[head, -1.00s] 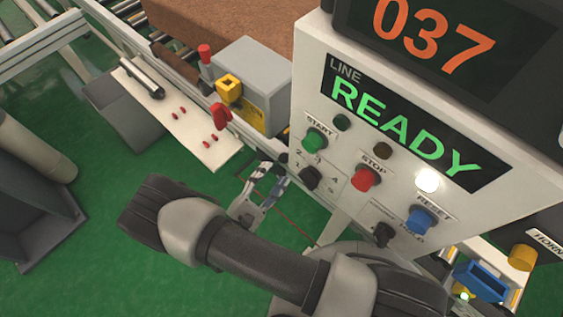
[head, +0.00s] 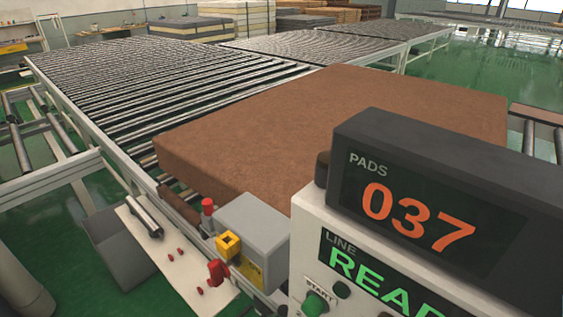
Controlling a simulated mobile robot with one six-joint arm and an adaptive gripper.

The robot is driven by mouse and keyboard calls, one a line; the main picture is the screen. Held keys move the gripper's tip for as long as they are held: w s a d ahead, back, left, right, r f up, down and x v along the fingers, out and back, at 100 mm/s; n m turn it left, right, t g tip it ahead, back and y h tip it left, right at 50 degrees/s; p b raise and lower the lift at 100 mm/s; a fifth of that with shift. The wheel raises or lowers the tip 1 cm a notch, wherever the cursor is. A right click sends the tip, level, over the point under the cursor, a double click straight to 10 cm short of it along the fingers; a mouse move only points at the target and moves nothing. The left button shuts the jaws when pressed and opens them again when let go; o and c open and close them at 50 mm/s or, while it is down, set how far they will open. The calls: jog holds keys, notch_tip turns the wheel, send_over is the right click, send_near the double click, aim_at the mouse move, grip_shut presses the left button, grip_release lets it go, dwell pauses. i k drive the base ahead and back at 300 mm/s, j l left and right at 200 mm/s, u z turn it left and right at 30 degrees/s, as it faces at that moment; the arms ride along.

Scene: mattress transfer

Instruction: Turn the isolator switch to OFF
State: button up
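A grey box (head: 255,231) stands at the near edge of the conveyor, left of the control panel. A yellow plate (head: 246,268) is on its front. A red handle (head: 217,271) sticks out there and looks like the isolator switch; its position marks are too small to read. A yellow block (head: 228,244) and a red knob (head: 208,206) sit beside it on the box's left side. My gripper is not in view.
The control panel (head: 306,240) at right shows READY, with a green START button (head: 315,303) and a PADS display (head: 430,215) reading 037. A brown pad (head: 330,140) lies on the roller conveyor (head: 160,85). A white shelf (head: 180,262) with small red items is at lower left.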

aim_at(217, 269)
jog(key=k+j, duration=0.75)
jog(key=k, duration=0.1)
